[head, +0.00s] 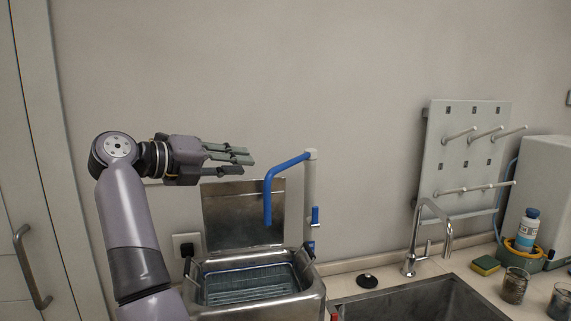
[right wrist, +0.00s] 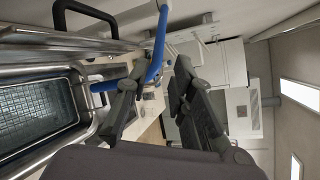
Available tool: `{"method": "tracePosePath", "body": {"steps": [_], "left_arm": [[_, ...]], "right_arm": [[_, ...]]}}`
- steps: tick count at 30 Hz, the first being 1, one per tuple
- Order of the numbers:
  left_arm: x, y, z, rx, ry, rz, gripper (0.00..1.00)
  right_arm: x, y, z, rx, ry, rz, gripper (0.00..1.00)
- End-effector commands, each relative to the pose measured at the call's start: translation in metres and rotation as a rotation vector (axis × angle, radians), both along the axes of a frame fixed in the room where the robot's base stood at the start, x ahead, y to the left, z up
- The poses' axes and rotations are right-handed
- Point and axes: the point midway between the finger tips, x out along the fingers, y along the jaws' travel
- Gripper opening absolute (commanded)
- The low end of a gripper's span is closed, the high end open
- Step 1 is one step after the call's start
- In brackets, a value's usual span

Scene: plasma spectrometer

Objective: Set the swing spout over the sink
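The swing spout (head: 286,164) is a blue bent tube on top of a pale upright column (head: 310,195). Its downturned end hangs over the open metal bath at the column's left, not over the sink. The sink (head: 425,300) is a dark metal basin at the lower right. My right gripper (head: 246,158) is left of the spout's bend, fingers pointing right, apart and empty. In the right wrist view, the blue spout (right wrist: 157,45) shows beyond the gap between the open fingers (right wrist: 157,78). My left gripper is not in view.
The metal bath (head: 312,291) holds a wire basket, with its lid raised behind. A chrome tap (head: 421,240) stands behind the sink. A peg board (head: 460,150), sponge (head: 486,265), bottle (head: 528,230) and jars (head: 514,286) are at the right. Air between column and tap is clear.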

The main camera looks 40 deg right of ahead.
Motion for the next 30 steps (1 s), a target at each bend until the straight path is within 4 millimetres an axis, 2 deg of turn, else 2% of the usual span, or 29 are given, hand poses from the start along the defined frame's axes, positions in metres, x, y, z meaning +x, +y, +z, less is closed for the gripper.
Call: {"method": "tracePosePath", "body": {"steps": [1, 9, 16, 22, 30], "left_arm": [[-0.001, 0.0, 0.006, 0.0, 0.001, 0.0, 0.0], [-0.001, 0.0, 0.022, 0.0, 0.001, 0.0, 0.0], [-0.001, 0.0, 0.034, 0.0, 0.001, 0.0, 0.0], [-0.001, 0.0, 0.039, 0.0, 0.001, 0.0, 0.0], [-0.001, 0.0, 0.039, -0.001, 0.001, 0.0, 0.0]], "right_arm": [[-0.001, -0.013, -0.001, 0.0, 0.001, -0.006, 0.22], [-0.004, -0.071, -0.012, -0.003, 0.001, -0.005, 0.22], [-0.005, -0.113, -0.022, -0.002, 0.001, -0.004, 0.22], [-0.005, -0.133, -0.028, -0.003, 0.0, -0.002, 0.22], [-0.005, -0.136, -0.029, -0.002, -0.001, 0.0, 0.22]]}}
